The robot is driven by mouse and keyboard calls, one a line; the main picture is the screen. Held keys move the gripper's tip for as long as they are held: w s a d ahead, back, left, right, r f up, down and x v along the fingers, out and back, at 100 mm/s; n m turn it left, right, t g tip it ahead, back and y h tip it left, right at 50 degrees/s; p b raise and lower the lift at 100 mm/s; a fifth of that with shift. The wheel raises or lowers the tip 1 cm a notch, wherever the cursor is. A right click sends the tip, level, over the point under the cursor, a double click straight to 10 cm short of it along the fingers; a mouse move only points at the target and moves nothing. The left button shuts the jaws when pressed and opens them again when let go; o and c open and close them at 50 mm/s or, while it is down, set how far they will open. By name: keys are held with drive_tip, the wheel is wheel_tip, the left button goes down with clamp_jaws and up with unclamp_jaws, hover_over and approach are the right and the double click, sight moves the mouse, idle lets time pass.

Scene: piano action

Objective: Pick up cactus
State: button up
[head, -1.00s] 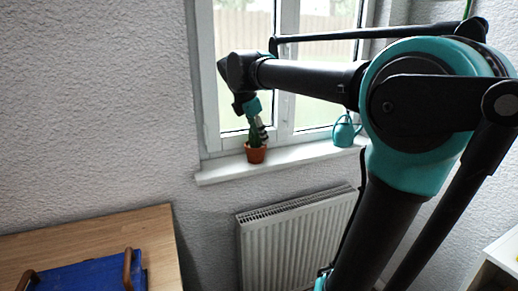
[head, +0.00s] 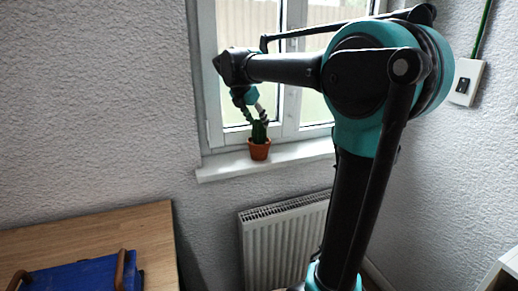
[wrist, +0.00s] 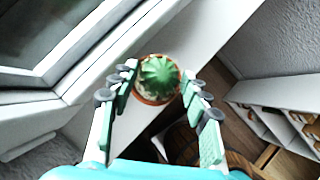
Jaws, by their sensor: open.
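The cactus (head: 259,131) is green and stands upright in a small terracotta pot (head: 259,150) on the white window sill. In the wrist view the cactus (wrist: 159,75) is seen from above, between the tips of my gripper, with the pot's rim (wrist: 150,99) around it. My gripper (head: 256,116) is at the cactus top in the head view. In the wrist view its two fingers (wrist: 157,88) are spread, one on each side of the cactus. I cannot tell whether either finger touches it.
The window sill (head: 215,172) runs below the window, with a white radiator (head: 285,243) under it. A wooden table (head: 120,235) with a blue tray (head: 75,277) is at lower left. A white shelf (wrist: 280,104) shows at right in the wrist view.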

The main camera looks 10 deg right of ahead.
sight(262, 130)
drive_tip(key=shift+x, duration=3)
clamp_jaws()
